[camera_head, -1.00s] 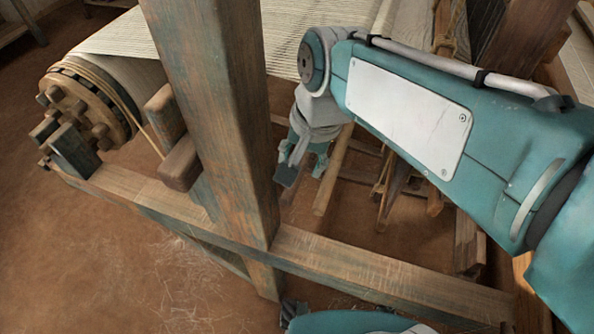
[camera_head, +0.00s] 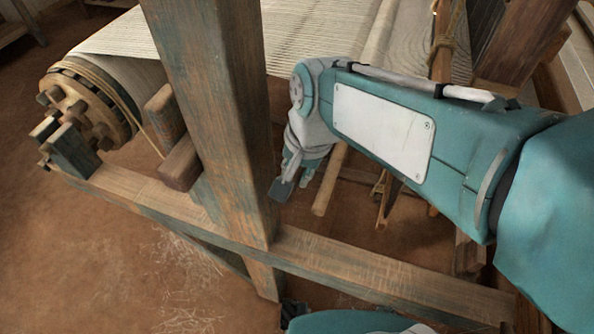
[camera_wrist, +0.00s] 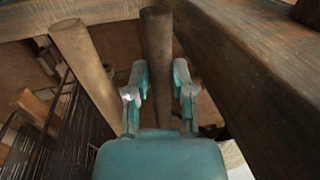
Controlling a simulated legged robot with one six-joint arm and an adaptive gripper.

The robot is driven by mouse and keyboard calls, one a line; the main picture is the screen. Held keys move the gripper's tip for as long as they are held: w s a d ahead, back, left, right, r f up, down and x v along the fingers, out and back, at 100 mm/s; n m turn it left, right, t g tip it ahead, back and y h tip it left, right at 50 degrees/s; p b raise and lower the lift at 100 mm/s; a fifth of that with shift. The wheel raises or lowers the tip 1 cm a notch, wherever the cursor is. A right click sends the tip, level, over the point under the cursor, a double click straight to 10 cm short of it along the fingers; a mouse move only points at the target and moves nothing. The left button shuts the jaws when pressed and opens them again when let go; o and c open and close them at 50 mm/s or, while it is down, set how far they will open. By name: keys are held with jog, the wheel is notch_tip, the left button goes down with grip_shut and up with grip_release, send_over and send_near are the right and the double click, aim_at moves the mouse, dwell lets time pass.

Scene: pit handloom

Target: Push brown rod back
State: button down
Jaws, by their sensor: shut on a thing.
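A brown rod (camera_wrist: 158,55) runs up the middle of the wrist view, between the two teal fingers of my gripper (camera_wrist: 160,82). The fingers are shut on this rod. In the head view my gripper (camera_head: 294,178) hangs below the arm, just right of the thick wooden post, and the rod in its grasp cannot be made out there. A second round rod (camera_wrist: 84,65) stands to the left in the wrist view, apart from the fingers. A pale brown rod (camera_head: 330,182) slants down just right of my gripper in the head view.
The thick post (camera_head: 217,110) stands close left of my gripper. A low frame beam (camera_head: 350,268) crosses in front. A heavy beam (camera_wrist: 260,75) lies close on the right in the wrist view. The cloth roller (camera_head: 92,100) is at the left, with warp threads (camera_head: 310,35) behind.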

jog(key=a, duration=0.2)
jog(key=w+a, duration=0.1)
jog(key=a, duration=0.1)
jog(key=c, duration=0.7)
grip_release()
jog(key=shift+a, duration=0.1)
jog(key=shift+o, duration=1.1)
jog(key=shift+w+a, duration=0.1)
jog(key=shift+a, duration=0.1)
jog(key=shift+d, duration=0.2)
